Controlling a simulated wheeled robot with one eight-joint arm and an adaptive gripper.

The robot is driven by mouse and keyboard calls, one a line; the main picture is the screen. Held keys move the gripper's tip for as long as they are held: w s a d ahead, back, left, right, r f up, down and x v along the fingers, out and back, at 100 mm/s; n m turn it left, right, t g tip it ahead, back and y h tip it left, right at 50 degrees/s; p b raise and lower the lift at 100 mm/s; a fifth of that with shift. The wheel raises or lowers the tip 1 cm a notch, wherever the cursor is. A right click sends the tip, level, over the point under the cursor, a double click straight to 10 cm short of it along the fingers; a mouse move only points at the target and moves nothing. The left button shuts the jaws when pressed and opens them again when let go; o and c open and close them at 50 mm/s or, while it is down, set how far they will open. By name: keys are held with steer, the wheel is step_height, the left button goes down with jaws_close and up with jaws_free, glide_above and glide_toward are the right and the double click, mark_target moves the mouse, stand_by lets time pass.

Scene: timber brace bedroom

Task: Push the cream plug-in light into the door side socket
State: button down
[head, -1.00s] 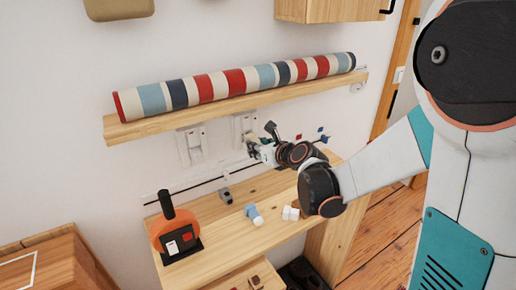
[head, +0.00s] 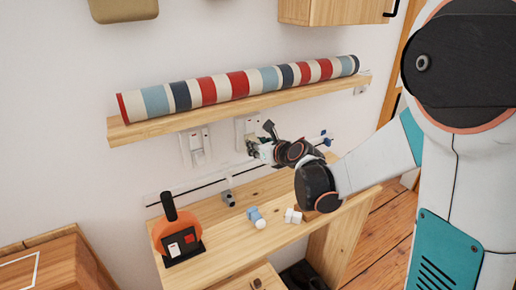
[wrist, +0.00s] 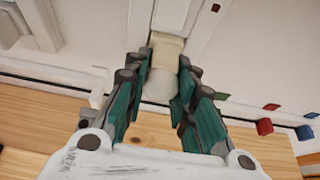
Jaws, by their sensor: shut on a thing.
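My gripper (head: 262,149) is shut on the cream plug-in light, at the wall by the door side socket (head: 243,127). In the wrist view the cream light (wrist: 166,50) sits between the fingertips of my gripper (wrist: 163,76), with its pale round end toward the camera. Its far end meets the lower part of the white socket plate (wrist: 185,14). I cannot tell whether its pins are in the socket, as they are hidden. In the head view the light is mostly hidden by my gripper. Another white socket (head: 196,148) is on the wall to the left.
A wooden shelf (head: 150,132) with a striped roll (head: 238,85) juts out above the sockets. On the desk (head: 232,258) below are a blue and white light (head: 256,217), a white plug (head: 293,215), a grey piece (head: 228,198) and an orange and black item (head: 178,238).

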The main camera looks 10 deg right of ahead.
steer(key=shift+w, duration=0.15)
steer(key=c, duration=1.2)
jaws_free()
steer(key=shift+c, duration=0.2)
steer(key=v, duration=1.2)
steer(key=shift+r, duration=0.1)
